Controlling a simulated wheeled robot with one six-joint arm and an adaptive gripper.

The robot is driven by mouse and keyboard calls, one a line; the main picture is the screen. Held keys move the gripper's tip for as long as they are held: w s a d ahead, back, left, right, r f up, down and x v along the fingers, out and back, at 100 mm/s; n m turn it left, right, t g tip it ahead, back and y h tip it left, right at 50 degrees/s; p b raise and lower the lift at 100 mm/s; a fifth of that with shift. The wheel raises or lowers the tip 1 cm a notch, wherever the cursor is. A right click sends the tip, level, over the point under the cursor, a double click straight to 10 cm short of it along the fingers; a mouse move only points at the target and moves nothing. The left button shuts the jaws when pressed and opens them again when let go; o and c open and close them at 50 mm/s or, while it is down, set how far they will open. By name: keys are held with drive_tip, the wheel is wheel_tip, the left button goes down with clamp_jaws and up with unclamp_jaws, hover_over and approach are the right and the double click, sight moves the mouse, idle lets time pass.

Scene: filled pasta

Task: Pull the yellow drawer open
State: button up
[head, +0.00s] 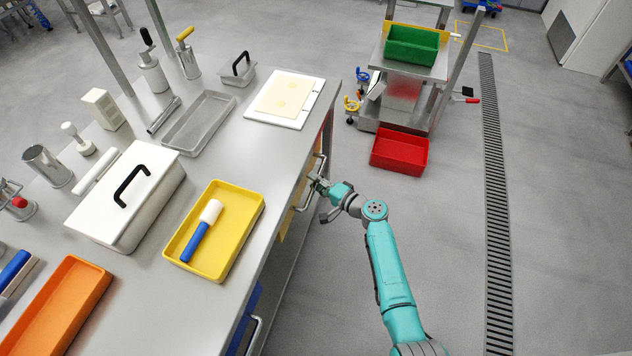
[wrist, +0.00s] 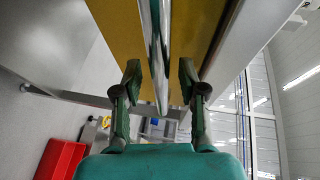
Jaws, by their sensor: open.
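The yellow drawer (head: 290,218) is under the edge of the steel table, seen at a steep angle in the head view. Its front fills the upper part of the wrist view (wrist: 118,25). Its metal bar handle (wrist: 157,45) stands out from the front and runs between my two fingers. My gripper (wrist: 160,80) is open, with one finger on each side of the handle and a gap showing on both sides. In the head view my gripper (head: 318,188) is beside the table edge at the drawer, and the fingertips are partly hidden.
A blue drawer (head: 243,322) is nearer. A red bin (head: 400,152) stands beyond my arm. The floor right of my arm is clear.

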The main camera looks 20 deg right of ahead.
clamp_jaws()
idle(0.3)
drive_tip(key=s+d, duration=0.8)
drive_tip(key=d, duration=0.3)
drive_tip(key=s+d, duration=0.8)
drive_tip(key=d, duration=0.3)
drive_tip(key=shift+d, duration=0.1)
unclamp_jaws()
